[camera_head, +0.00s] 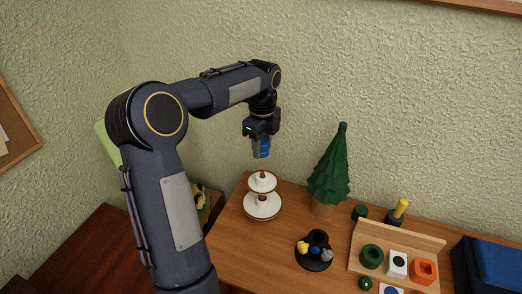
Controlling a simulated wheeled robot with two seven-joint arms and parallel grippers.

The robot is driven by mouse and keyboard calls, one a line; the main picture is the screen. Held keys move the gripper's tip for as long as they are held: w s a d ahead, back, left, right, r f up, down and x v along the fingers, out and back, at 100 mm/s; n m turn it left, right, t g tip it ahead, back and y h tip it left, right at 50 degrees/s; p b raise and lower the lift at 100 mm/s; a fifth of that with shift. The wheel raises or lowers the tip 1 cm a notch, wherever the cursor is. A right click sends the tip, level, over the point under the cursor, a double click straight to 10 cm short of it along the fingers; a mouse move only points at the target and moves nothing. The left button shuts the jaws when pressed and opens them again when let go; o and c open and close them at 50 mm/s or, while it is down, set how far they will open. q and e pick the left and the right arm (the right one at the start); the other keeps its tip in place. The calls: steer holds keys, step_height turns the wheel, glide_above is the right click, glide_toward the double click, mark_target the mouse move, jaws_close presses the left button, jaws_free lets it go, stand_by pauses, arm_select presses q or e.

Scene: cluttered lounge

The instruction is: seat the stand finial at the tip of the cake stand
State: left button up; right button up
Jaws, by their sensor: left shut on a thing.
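The cake stand (262,207) stands near the back left of the wooden table, with two white tiers and a brown stem. My left gripper (262,156) points down, directly above the stand in the picture. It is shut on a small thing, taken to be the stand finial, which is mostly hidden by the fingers. A small brown piece shows above the upper tier; I cannot tell whether it is the stand's tip or the finial, or whether they touch. My right gripper is not in view.
A green tree (329,170) stands right of the cake stand. A black round holder (314,262) with small coloured pieces is in front of it. A wooden rack (399,238) with colourful blocks and a dark blue box (492,264) are farther right. Bare table lies around the stand.

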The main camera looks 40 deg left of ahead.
arm_select(q)
steer(key=shift+d, duration=0.1)
steer(key=shift+r+p, duration=0.1)
steer(key=shift+p, duration=0.3)
steer(key=shift+f+b, duration=0.65)
steer(key=shift+f, duration=0.15)
steer(key=shift+f+b, duration=1.25)
steer(key=shift+f, duration=0.95)
steer(key=shift+p, duration=0.65)
steer(key=shift+f+b, duration=0.9)
steer(key=shift+f, duration=0.8)
steer(key=o, duration=1.1)
steer(key=shift+c, duration=0.2)
